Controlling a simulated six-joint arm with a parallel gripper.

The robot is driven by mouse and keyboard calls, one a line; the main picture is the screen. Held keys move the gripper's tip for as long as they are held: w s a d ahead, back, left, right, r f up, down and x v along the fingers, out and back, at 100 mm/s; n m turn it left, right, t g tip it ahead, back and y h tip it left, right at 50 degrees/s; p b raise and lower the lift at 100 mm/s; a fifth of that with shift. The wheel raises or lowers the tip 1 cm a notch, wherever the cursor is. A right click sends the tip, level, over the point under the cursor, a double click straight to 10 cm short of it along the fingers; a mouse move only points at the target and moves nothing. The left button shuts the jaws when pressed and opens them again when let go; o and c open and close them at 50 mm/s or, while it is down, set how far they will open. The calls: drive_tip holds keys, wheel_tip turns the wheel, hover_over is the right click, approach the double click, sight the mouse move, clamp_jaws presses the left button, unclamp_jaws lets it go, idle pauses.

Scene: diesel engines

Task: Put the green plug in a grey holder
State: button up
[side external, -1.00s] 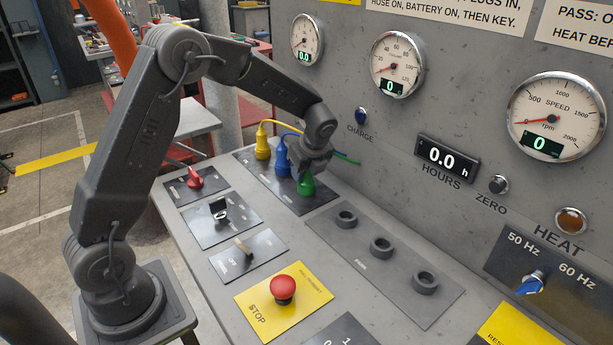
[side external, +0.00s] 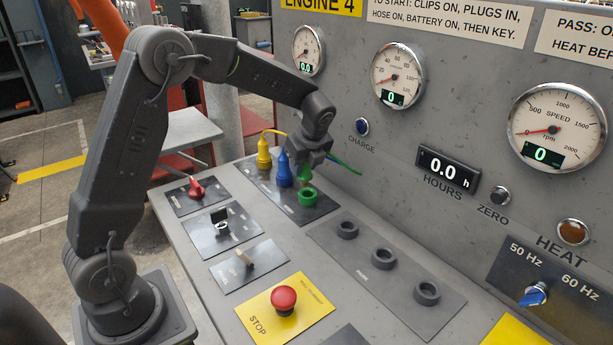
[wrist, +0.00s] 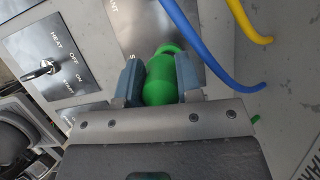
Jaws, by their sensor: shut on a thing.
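My gripper (side external: 308,163) is shut on the green plug, just above the green socket ring (side external: 307,197) on the dark panel. Most of the plug is hidden by my gripper in the side view; a little green (side external: 305,174) shows below it. In the wrist view the green plug (wrist: 160,88) sits between the two fingers of my gripper (wrist: 159,78). Three empty grey holders stand in a row on a grey plate nearer the camera: the far one (side external: 347,229), the middle one (side external: 383,258) and the near one (side external: 426,292).
A blue plug (side external: 284,172) and a yellow plug (side external: 263,153) stand upright beside the green socket, with cables behind. A red stop button (side external: 284,299), a toggle switch (side external: 244,258) and a red knob (side external: 196,187) stand to the left. The gauge wall rises behind.

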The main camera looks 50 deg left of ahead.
drive_tip(key=s+a+r, duration=0.6)
drive_tip(key=s+a, duration=0.1)
drive_tip(key=w+d+f+m+t, duration=0.15)
drive_tip(key=w+d, duration=0.25)
drive_tip(key=d, duration=0.4)
drive_tip(key=w+d+m, duration=0.3)
drive_tip(key=w+d, duration=0.1)
drive_tip(key=d, duration=0.5)
drive_tip(key=d+m+t+h, duration=0.25)
drive_tip(key=d+m, duration=0.55)
drive_tip(key=d, duration=2)
drive_tip(key=shift+n, duration=0.25)
drive_tip(key=shift+f, duration=4.4)
drive_tip(key=o, duration=1)
